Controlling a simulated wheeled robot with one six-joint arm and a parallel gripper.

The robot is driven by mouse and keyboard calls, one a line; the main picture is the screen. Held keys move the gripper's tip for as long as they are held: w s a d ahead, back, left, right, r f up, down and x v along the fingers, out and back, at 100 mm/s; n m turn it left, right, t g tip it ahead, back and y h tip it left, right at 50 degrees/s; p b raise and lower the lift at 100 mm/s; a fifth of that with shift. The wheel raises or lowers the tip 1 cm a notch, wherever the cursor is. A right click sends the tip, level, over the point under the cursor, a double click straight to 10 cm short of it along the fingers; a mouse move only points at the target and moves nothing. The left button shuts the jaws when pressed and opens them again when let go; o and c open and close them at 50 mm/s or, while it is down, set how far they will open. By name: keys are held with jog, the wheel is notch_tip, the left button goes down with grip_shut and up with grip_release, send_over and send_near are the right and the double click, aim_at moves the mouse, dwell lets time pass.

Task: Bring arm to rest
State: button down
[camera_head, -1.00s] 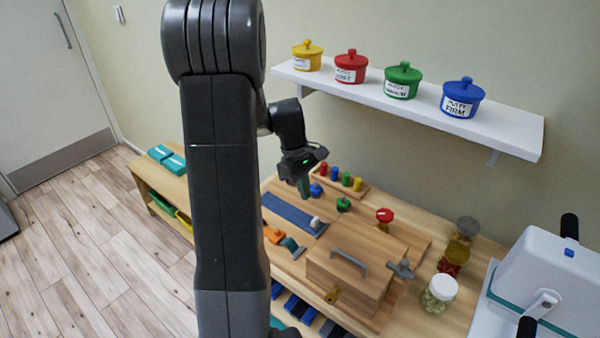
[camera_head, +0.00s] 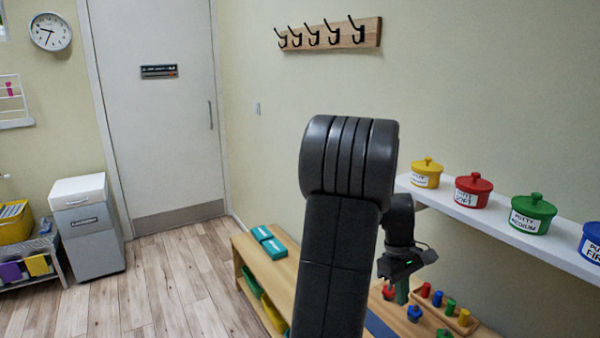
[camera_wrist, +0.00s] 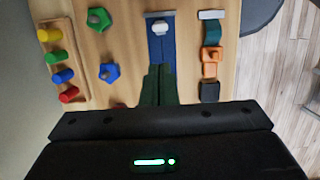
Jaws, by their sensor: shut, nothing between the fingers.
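My gripper (camera_head: 402,291) hangs from my arm above the wooden bench top (camera_head: 470,334), in front of the wall shelf. In the wrist view my gripper's green fingers (camera_wrist: 159,84) are together with nothing between them. Beyond the fingertips lies a blue strip (camera_wrist: 161,47) with a white knob on it. My dark upper arm stands across the middle of the head view and hides part of the bench.
A peg board with coloured pegs (camera_wrist: 69,38) and green and blue knobs (camera_wrist: 98,19) lie near the gripper. Lidded putty pots (camera_head: 473,190) stand on the white shelf (camera_head: 510,236). Open floor (camera_head: 170,292) lies left of the bench.

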jog(key=x, duration=1.1)
jog(key=shift+s+d+f, duration=0.1)
jog(key=shift+s+d, duration=0.05)
